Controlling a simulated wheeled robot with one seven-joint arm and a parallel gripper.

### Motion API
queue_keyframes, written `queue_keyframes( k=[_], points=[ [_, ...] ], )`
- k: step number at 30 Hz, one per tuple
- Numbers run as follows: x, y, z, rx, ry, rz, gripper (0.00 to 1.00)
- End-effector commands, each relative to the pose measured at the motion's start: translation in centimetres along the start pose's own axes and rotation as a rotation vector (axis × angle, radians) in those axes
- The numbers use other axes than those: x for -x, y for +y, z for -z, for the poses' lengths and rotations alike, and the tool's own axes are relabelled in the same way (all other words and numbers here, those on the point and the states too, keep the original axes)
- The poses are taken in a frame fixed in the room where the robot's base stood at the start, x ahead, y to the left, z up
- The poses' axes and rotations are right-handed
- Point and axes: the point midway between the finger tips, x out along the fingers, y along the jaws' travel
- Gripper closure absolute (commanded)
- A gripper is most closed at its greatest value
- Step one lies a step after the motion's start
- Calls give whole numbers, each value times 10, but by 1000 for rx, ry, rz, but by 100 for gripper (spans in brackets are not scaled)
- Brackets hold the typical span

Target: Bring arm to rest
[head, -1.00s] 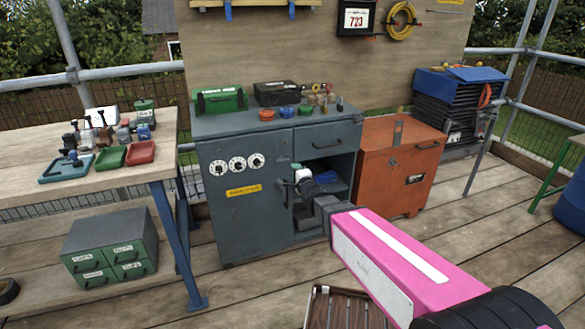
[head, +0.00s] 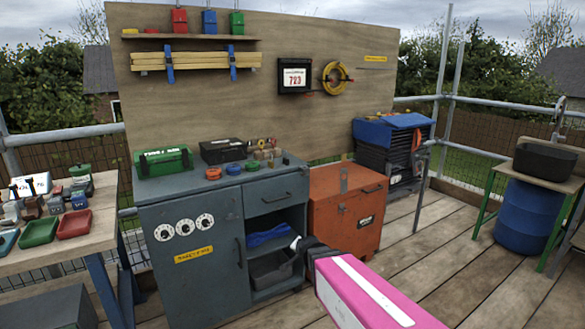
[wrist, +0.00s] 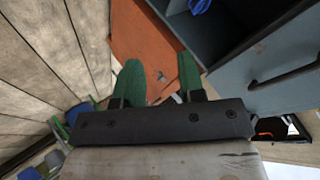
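My arm, with its pink link, reaches up from the lower right of the head view. My gripper (head: 302,244) is at its far end, in front of the right edge of the grey cabinet (head: 190,275) and its open shelves. In the wrist view my gripper (wrist: 160,66) shows two green fingers standing apart with nothing between them. The orange chest (wrist: 140,45) lies beyond the fingers, and it also shows in the head view (head: 345,210). In the head view the fingers themselves are mostly hidden.
A wooden bench (head: 92,238) with trays and jars stands at left. A green box (head: 163,162) and a black case (head: 222,151) sit on the cabinet. Plank floor between chest and barrel is clear.

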Motion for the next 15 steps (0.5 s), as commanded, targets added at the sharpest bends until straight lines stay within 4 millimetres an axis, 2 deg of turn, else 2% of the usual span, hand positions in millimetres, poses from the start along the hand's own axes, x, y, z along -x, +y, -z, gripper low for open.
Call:
queue_keyframes(
  k=[1,3,9,12,15],
  points=[
    [9,27,5,58,-40,-76,64],
    [20,60,7,153,-119,-175,64],
    [65,142,5,395,-419,-359,64],
    [87,168,1,481,-562,-391,64],
    [104,184,-2,537,-667,-397,64]
  ],
)
